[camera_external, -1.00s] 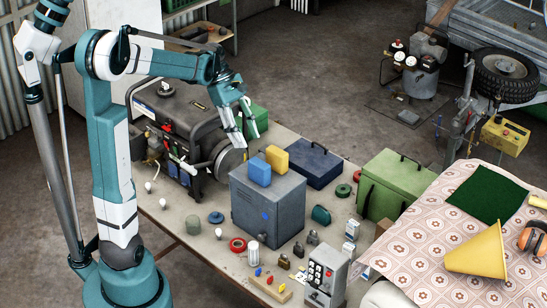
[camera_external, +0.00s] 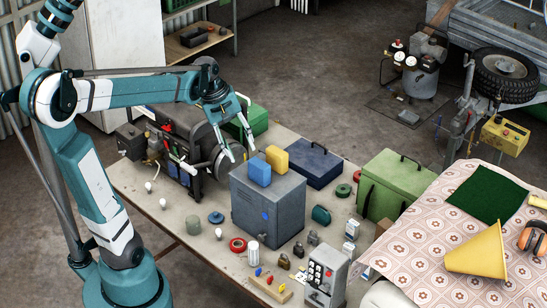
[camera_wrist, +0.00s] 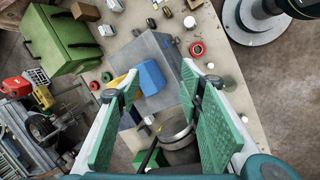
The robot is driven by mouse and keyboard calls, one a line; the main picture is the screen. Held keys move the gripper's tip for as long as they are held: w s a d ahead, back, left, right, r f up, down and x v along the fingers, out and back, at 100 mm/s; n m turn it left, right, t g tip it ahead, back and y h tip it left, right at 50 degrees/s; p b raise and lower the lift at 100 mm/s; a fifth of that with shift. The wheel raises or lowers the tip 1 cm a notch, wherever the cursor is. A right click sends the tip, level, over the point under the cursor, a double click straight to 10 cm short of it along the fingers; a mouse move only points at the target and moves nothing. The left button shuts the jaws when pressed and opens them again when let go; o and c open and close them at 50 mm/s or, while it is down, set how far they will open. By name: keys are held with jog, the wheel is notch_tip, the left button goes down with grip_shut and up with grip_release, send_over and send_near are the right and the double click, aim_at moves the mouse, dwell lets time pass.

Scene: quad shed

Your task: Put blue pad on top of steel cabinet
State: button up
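The grey steel cabinet (camera_external: 269,212) stands on the workbench. The blue pad (camera_external: 259,173) stands upright on the cabinet's top, near its back left edge. A yellow pad (camera_external: 277,159) stands just behind it. My gripper (camera_external: 241,153) is open and empty, with its fingers pointing down just left of and above the blue pad. In the wrist view the blue pad (camera_wrist: 151,77) shows between the green-padded fingers (camera_wrist: 164,86), beyond their tips. The yellow pad is partly hidden there by the left finger. I see no contact between gripper and pad.
A generator (camera_external: 175,150) stands left of the cabinet. A dark blue box (camera_external: 316,165) is behind it and a green case (camera_external: 393,185) to its right. Small items, including a red tape roll (camera_external: 238,245), lie in front. Bare bench shows at the left front.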

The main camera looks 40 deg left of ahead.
jog(key=s+d+m+t+y, duration=0.2)
jog(key=s+m+t+y, duration=0.1)
jog(key=s+m, duration=0.8)
jog(key=shift+s+d+f+m+t, duration=0.3)
jog(key=shift+d+t, duration=0.1)
jog(key=shift+t, duration=0.5)
